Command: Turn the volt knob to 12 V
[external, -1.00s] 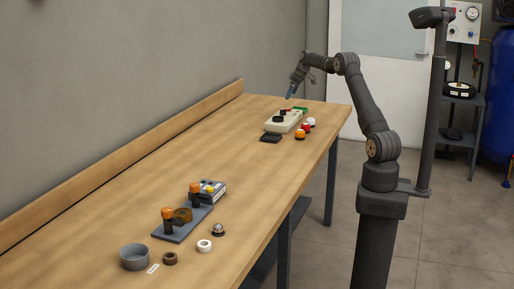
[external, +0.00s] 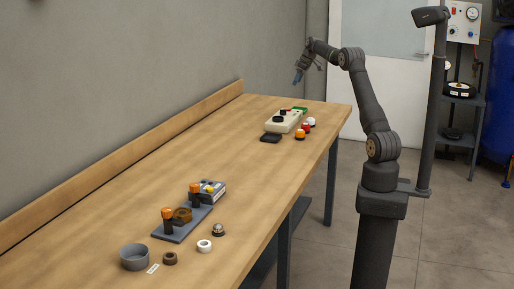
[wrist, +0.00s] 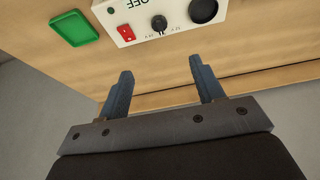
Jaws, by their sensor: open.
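The cream control box (external: 291,123) sits near the far end of the bench. The wrist view shows its edge, upside down. A small black knob (wrist: 159,22) with a light pointer mark sits between two printed labels, apparently voltages; which one it points at is too small to tell. A red rocker switch (wrist: 126,33) is left of it, below the letters OFF. A larger black knob (wrist: 203,10) is to its right, cut by the frame's top. My gripper (wrist: 160,65) is open and empty, apart from the box. In the external view my gripper (external: 297,78) hangs above and beyond the box.
A green tray (wrist: 74,28) lies beside the box. The grey fixture (external: 183,225) and loose parts are at the near end. Mid-bench is clear.

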